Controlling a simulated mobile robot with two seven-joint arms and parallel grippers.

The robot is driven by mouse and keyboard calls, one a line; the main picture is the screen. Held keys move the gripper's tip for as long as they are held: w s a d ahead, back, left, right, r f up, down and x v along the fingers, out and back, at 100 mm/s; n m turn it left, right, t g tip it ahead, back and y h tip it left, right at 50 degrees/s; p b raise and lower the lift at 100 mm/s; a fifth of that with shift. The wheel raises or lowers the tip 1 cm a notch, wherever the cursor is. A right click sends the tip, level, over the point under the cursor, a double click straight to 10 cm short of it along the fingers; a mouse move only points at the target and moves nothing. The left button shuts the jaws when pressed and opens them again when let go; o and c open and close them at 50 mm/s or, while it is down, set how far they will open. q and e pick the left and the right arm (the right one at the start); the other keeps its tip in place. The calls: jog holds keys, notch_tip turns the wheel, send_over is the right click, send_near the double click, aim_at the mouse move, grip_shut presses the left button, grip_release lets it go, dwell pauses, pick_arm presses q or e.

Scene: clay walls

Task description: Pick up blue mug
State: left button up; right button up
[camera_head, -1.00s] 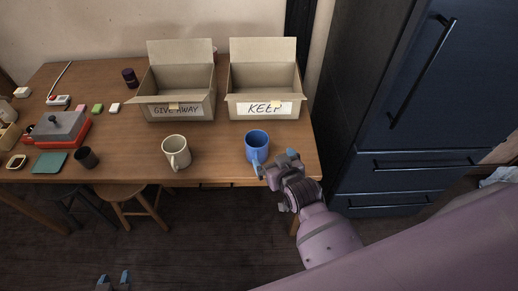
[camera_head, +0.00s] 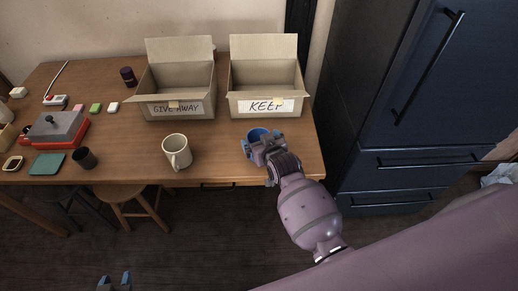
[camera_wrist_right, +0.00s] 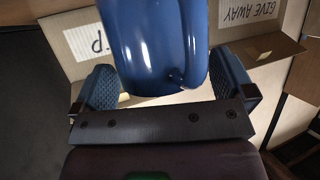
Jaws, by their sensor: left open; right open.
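The blue mug (camera_head: 258,133) stands on the table near its right front edge, in front of the KEEP box. My right gripper (camera_head: 262,146) is over the mug's near side and hides most of it in the head view. In the right wrist view the mug (camera_wrist_right: 158,40) shows large between the two open fingers of the right gripper (camera_wrist_right: 165,92), with a gap visible on each side. My left gripper (camera_head: 114,281) is at the bottom edge of the head view, open, low and away from the table.
An open KEEP box (camera_head: 264,106) stands behind the mug and an open GIVE AWAY box (camera_head: 178,106) to its left. A cream mug (camera_head: 177,151) stands left of the blue mug. The dark fridge (camera_head: 405,110) is at the right. Several small items lie on the table's left.

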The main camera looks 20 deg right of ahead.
jog(key=shift+w, duration=0.15)
jog(key=c, duration=1.3)
jog(key=shift+c, duration=0.2)
